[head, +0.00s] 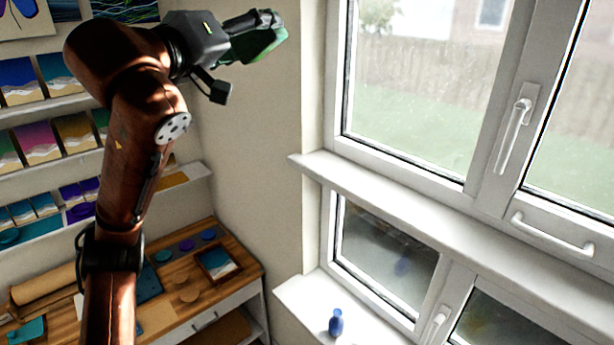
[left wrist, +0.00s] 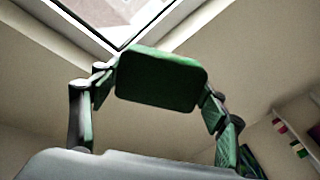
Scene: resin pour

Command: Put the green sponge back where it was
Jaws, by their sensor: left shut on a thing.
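The green sponge (left wrist: 160,80) is a rounded block held between the two fingers of my left gripper (left wrist: 155,90) in the left wrist view. In the head view the left gripper (head: 262,38) is raised high at the top, in front of the bare wall left of the window. The sponge (head: 265,46) shows there as a dark green patch partly hidden behind the fingers. It is clear of every surface. My right gripper is in neither view.
A large window (head: 430,80) with a white sill (head: 450,225) stands to the right. A blue vase (head: 336,322) stands on a lower ledge. Shelves with pictures (head: 60,130) line the left wall. A wooden desk (head: 240,262) with coloured discs is below.

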